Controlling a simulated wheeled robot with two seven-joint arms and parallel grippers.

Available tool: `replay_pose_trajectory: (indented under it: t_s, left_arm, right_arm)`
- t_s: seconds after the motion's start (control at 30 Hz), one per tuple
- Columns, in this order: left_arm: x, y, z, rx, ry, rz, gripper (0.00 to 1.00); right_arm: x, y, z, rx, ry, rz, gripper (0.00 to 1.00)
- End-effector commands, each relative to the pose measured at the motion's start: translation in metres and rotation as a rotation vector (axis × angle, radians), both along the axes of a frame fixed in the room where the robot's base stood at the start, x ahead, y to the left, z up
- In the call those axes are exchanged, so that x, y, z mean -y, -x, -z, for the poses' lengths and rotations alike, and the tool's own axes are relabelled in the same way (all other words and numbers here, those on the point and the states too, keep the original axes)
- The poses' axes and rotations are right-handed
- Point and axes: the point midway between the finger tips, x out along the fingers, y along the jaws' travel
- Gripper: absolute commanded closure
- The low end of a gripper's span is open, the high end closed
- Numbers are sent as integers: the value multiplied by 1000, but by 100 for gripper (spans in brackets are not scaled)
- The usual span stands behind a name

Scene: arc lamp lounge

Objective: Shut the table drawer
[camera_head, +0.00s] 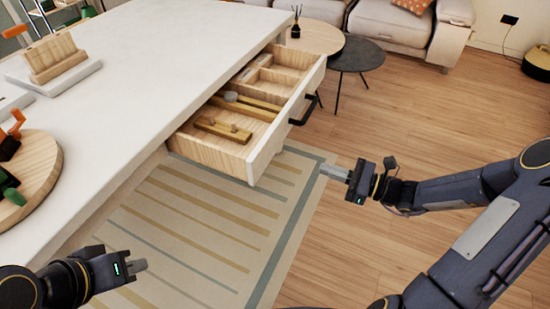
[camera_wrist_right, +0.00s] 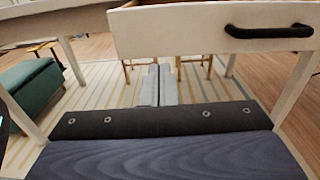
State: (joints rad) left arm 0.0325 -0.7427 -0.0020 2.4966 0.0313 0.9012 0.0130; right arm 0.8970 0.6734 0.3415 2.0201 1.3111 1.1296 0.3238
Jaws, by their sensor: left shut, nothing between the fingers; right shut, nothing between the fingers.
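The table drawer (camera_head: 262,150) is pulled well out of the white table (camera_head: 150,70) in the head view. It has a white front, a black handle (camera_head: 303,110) and wooden compartments holding a few wooden tools. My right gripper (camera_head: 328,170) is shut and empty, to the right of the drawer front and apart from it. In the right wrist view the shut fingers (camera_wrist_right: 158,84) point below the drawer front (camera_wrist_right: 170,32), with the handle (camera_wrist_right: 268,31) to the upper right. My left gripper (camera_head: 143,265) is shut and empty near the table's front edge, at lower left.
A round wooden board (camera_head: 38,172) with tools and a wooden block stand (camera_head: 55,55) are on the table. Two small round tables (camera_head: 356,56) and a sofa (camera_head: 395,25) stand behind. A striped rug (camera_head: 200,225) lies below.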

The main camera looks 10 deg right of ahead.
Motion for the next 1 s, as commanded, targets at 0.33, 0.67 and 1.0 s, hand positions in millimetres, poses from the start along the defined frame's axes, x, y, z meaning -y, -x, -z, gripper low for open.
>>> replay_pose_trajectory:
  t_s: [0.33,0.67,1.0]
  left_arm:
    - [0,0,2,0,0,0,100]
    - [0,0,4,0,0,0,100]
    - [0,0,4,0,0,0,100]
  right_arm:
    - [-36,-26,2,-6,-18,6,100]
    - [-92,-64,2,-6,-16,7,100]
    - [-114,-80,1,-5,-13,10,100]
